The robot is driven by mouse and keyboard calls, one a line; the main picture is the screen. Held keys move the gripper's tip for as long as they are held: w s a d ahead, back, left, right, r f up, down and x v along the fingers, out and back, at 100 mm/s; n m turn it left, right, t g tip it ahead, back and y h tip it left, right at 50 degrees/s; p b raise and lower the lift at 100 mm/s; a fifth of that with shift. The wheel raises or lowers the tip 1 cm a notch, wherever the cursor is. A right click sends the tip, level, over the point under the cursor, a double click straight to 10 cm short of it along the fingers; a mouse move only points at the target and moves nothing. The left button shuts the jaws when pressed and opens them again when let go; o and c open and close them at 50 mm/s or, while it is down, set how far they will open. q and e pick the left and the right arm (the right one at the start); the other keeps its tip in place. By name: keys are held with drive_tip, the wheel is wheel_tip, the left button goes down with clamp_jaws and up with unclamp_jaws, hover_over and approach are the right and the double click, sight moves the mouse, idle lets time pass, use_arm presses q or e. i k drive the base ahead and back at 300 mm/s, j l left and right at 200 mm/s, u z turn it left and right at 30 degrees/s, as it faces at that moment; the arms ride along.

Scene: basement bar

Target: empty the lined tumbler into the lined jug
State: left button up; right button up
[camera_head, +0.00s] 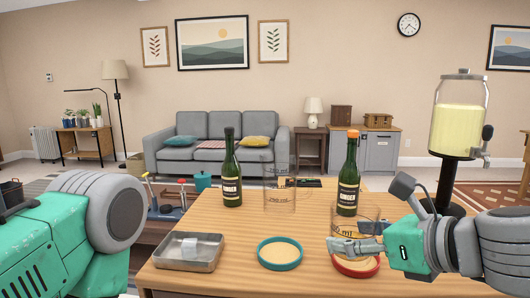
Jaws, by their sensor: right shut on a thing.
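The lined jug (281,196), a tall clear vessel with dark printed marks, stands upright on the wooden table between two green bottles. The lined tumbler (368,214) is clear with dark marks, nearer to me and right of the jug. It is upright, above or in the red-rimmed round coaster (368,273); I cannot tell whether it touches. My right gripper (342,247) comes in from the right and is shut on the tumbler, covering its lower part. The see-through glass makes the contents of both hard to tell. My left arm shows at the left, but its gripper is out of view.
Green bottles (232,178) (348,182) flank the jug closely. A metal tray (188,252) and a teal-rimmed coaster (280,254) lie at the front. A drink dispenser (458,118) with yellow liquid stands at the right.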

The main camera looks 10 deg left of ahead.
sight(279, 168)
drive_tip(key=i+j, duration=0.45)
drive_tip(key=j, duration=0.25)
drive_tip(key=i+j, duration=0.25)
drive_tip(key=j, duration=0.15)
